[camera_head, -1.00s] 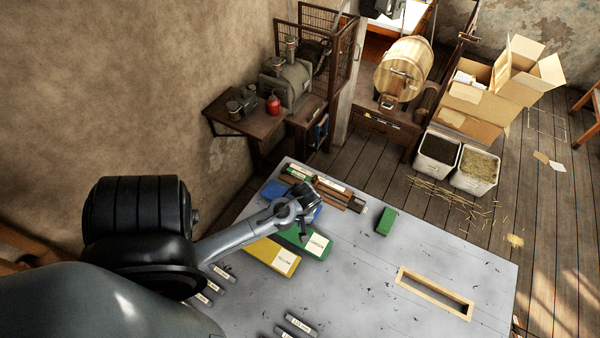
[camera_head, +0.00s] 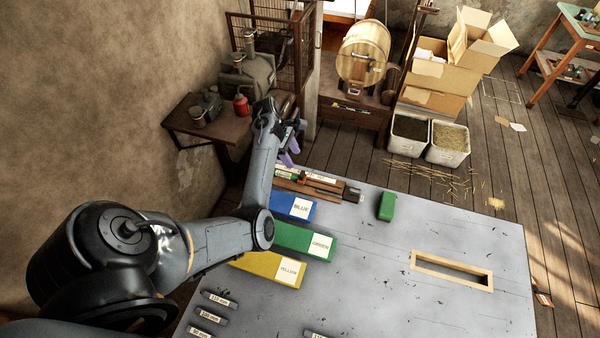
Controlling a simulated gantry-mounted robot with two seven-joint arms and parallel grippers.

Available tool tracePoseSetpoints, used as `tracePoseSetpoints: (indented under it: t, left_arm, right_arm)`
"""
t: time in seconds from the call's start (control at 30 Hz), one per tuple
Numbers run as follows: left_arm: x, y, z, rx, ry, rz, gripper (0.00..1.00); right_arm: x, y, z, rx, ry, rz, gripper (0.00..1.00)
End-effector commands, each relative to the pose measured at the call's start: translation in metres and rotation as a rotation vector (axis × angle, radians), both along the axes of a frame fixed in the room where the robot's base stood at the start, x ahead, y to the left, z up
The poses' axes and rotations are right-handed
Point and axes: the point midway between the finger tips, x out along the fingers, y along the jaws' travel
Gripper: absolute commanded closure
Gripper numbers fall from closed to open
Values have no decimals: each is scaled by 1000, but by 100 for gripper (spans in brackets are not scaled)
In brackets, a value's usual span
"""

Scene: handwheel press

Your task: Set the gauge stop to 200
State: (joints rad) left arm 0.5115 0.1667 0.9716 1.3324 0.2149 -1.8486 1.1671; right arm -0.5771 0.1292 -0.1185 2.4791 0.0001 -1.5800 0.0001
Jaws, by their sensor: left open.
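A brown wooden fixture with a pale scale strip (camera_head: 306,176) and a dark block (camera_head: 352,193) at its right end lies along the table's far left edge. It looks like the gauge, but its numbers are too small to read. My left gripper (camera_head: 290,152) has purple fingertips, is open and empty, and hangs over the far edge, above and just behind the fixture's left end. It appears apart from the fixture. My right gripper is out of view.
Blue (camera_head: 292,205), green (camera_head: 305,239) and yellow (camera_head: 270,265) labelled boxes lie in front of the fixture. A loose green block (camera_head: 387,206) sits to its right. Several labelled grey bars (camera_head: 221,299) lie near left. A wooden-framed slot (camera_head: 452,283) is at right; the table middle is clear.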

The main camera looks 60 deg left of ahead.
Motion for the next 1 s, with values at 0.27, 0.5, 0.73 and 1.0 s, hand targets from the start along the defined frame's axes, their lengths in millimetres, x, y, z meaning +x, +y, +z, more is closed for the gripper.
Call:
tracePoseSetpoints:
  t: [0.27, 0.5, 0.73, 1.0]
  left_arm:
    - [11, -14, -41, -2, 2, -2, 40]
    - [19, -23, -72, 0, 3, -2, 40]
    - [23, -27, -85, 1, 2, -3, 40]
    - [23, -27, -86, 1, 1, -2, 40]
  right_arm:
    - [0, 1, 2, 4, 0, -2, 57]
    - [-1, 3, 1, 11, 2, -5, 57]
    - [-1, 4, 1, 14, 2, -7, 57]
    - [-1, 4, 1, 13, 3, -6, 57]
